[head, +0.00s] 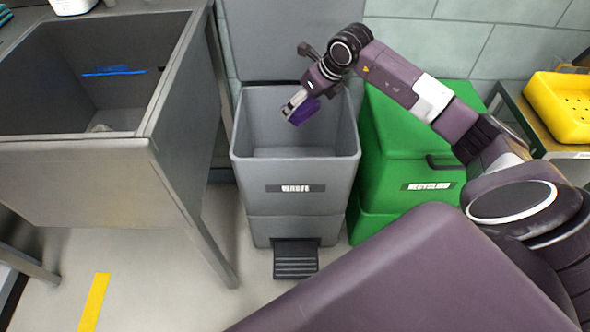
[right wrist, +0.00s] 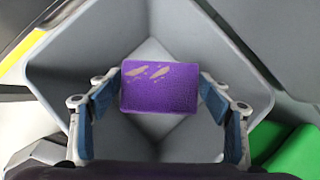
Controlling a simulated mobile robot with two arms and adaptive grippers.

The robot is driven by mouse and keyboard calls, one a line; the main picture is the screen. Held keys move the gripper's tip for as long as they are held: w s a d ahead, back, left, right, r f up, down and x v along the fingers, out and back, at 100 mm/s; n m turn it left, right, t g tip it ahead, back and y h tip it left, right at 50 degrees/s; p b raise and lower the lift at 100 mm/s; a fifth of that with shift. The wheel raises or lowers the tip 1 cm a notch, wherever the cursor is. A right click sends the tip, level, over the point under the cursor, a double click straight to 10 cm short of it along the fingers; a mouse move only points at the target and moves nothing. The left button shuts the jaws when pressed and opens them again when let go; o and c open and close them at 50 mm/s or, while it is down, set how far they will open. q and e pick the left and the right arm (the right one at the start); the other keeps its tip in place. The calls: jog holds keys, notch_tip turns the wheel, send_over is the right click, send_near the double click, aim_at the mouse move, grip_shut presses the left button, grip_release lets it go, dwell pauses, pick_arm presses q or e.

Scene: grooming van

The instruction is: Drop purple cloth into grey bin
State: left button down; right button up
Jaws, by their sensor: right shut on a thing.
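The purple cloth (head: 304,111) is held by my right gripper (head: 296,104) over the open top of the grey bin (head: 296,202). In the right wrist view, the cloth (right wrist: 158,88) looks like a small purple block with pale marks on it. The right gripper's fingers (right wrist: 160,95) are on its left and right sides. The grey bin's inner walls (right wrist: 205,45) surround it below, with the floor partly hidden by the cloth. The bin is labelled waste, and its lid stands up against the wall. My left gripper is not in view.
A green recycling bin (head: 405,190) stands closed to the right of the grey bin. A grey tub (head: 75,180) on legs stands to the left. A black pedal (head: 295,260) sticks out at the grey bin's front. A yellow tray (head: 560,105) sits on a shelf at right.

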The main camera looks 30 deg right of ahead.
jog(key=shift+f, duration=0.65)
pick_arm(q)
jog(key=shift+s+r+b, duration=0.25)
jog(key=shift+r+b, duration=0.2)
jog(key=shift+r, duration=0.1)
pick_arm(e)
jog(key=shift+f, duration=0.3)
jog(key=o, duration=1.1)
jog(key=v, duration=1.2)
